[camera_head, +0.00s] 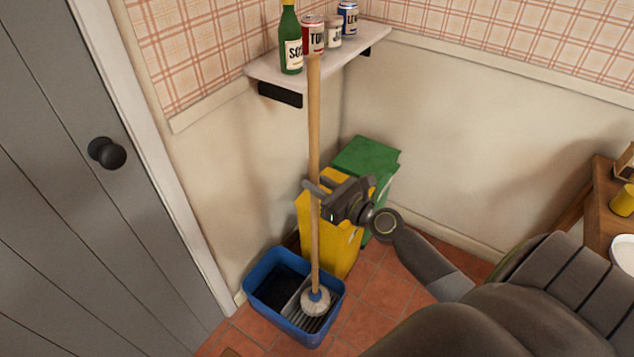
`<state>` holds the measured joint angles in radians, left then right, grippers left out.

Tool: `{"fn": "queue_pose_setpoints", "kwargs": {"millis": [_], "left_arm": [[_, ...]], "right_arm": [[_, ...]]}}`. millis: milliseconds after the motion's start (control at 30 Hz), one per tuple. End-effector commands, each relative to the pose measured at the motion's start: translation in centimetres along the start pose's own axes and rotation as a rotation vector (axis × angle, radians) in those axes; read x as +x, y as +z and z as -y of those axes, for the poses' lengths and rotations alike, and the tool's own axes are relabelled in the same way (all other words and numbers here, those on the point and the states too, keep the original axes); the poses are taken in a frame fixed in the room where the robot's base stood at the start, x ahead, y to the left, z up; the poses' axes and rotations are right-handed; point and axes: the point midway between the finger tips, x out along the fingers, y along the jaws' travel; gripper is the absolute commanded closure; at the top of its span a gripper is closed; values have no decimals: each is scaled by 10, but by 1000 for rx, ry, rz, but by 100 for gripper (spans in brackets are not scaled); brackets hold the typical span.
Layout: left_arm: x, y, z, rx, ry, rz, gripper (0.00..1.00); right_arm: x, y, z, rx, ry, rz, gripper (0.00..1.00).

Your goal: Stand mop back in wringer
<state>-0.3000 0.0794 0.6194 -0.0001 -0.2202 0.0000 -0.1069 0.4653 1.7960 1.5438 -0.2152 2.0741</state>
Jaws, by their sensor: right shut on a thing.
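The mop (315,128) stands nearly upright, with a long wooden handle and a white head (315,302) with a blue collar. Its head is at the grey ribbed wringer (292,308) on the right side of the blue bucket (262,311). I cannot tell whether the head rests on the wringer or hangs just above it. My right gripper (316,189) is shut on the mop handle around its middle. My left gripper is not in view.
A yellow bin (343,252) and a green bin (365,158) stand behind the bucket. A wall shelf (352,51) with a green bottle (290,42) and several cans is near the handle's top. A grey door (60,220) is at left, a wooden table (602,210) at right.

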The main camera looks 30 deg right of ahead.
Motion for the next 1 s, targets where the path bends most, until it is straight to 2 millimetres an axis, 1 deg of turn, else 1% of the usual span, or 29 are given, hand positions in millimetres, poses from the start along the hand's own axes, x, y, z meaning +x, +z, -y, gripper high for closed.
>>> {"fn": "queue_pose_setpoints", "kwargs": {"millis": [33, 100, 300, 400, 600, 1000], "left_arm": [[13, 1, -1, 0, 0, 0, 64], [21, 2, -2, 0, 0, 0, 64], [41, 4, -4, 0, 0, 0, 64], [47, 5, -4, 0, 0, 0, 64], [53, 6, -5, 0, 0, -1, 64], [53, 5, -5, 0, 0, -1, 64]], "right_arm": [[1, -12, 0, 0, 0, 4, 100], [1, -20, 0, 0, 0, 4, 100], [1, -42, 0, 0, 0, 4, 100], [1, -49, 0, -1, 1, 4, 100], [1, -55, 0, 0, 1, 4, 100], [1, -54, 0, -1, 1, 4, 100]]}}
